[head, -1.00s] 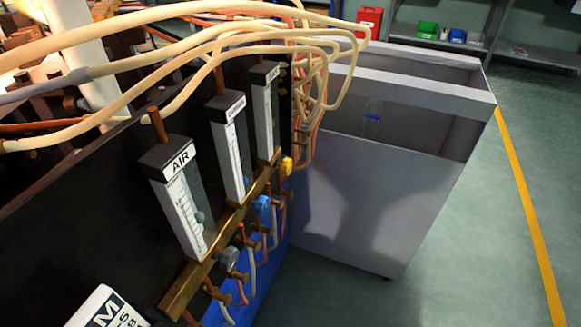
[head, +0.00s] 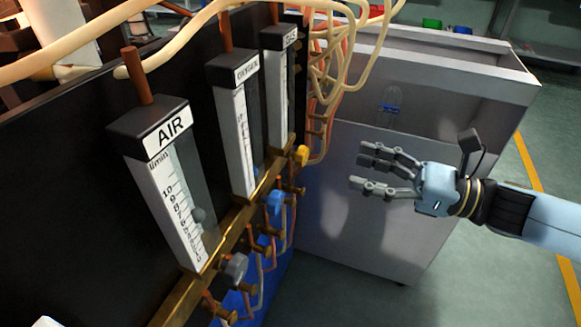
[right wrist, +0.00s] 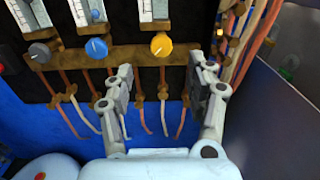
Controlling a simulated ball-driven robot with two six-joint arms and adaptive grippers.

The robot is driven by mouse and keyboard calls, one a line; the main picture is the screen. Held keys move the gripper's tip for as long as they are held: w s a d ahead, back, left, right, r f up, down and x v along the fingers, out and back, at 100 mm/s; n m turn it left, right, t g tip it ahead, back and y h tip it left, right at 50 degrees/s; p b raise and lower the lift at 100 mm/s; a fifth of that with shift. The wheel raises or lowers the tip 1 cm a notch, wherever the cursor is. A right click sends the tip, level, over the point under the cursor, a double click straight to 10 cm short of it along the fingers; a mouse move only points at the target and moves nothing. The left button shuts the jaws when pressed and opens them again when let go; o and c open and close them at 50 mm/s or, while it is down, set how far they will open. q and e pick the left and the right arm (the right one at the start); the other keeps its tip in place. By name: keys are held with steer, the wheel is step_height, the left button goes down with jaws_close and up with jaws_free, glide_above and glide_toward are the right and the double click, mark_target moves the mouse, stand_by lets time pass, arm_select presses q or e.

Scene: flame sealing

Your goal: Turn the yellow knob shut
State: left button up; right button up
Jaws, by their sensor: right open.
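The yellow knob (head: 302,155) sits at the far end of the brass rail, below the third flow meter. In the right wrist view the yellow knob (right wrist: 161,44) faces me, beyond the fingertips and between the two finger sides. My right gripper (head: 366,169) is open and empty, to the right of the knob and apart from it. Its fingers (right wrist: 163,85) also show spread in the right wrist view. My left gripper is not in view.
A blue knob (head: 275,202) and a grey knob (head: 235,268) sit nearer on the same brass rail (head: 240,238). Pale hoses (head: 350,75) loop above and behind the yellow knob. A grey cabinet (head: 345,215) stands behind my right gripper.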

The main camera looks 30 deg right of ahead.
mark_target(306, 158)
steer(key=x, duration=0.6)
steer(key=f+x, duration=0.1)
steer(key=x, duration=0.3)
steer(key=shift+w+d+f, duration=0.1)
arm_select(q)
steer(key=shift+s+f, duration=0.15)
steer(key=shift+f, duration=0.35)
arm_select(e)
steer(key=c, duration=1.1)
steer(key=shift+c, duration=0.2)
